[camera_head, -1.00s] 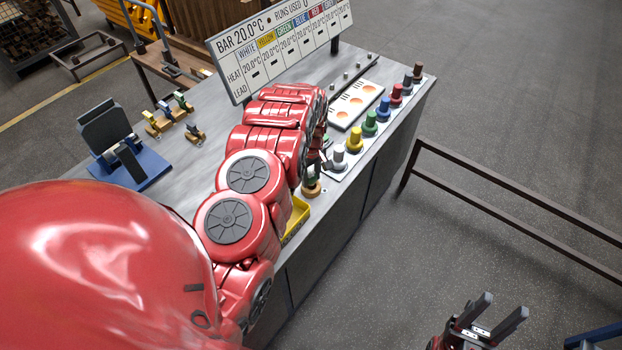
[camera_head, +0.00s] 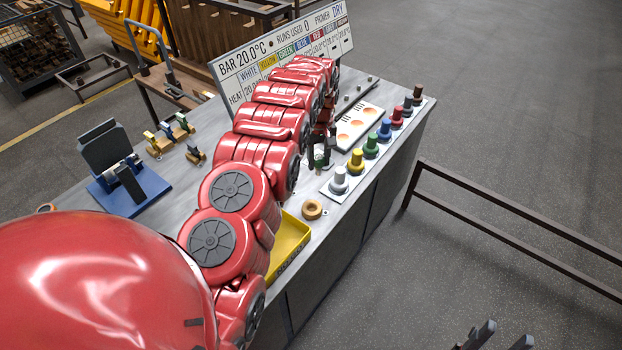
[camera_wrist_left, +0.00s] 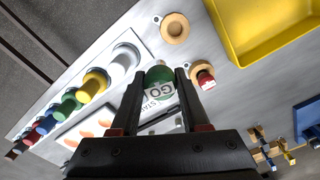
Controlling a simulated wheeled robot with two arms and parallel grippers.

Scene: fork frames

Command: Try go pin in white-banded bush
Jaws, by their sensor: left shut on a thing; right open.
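The GO pin (camera_wrist_left: 158,88) has a green head and a white tag with "GO" on it; its lower part is hidden. My left gripper (camera_wrist_left: 160,80) is shut on it; in the head view that gripper (camera_head: 320,150) is above the bench, left of the row of coloured knobs. Small brass pieces with coloured parts (camera_head: 170,133) stand at the back left; I cannot tell which has a white band. A blue fixture (camera_head: 150,196) stands near them. My right gripper (camera_head: 495,338) is open and empty at the bottom edge, partly cut off.
An empty wooden ring (camera_head: 312,209) lies on the bench beside a yellow tray (camera_head: 290,240). A second ring holds a red pin (camera_wrist_left: 206,80). Several coloured knobs (camera_head: 370,147) line the right edge. A sign board (camera_head: 245,72) stands behind my left arm.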

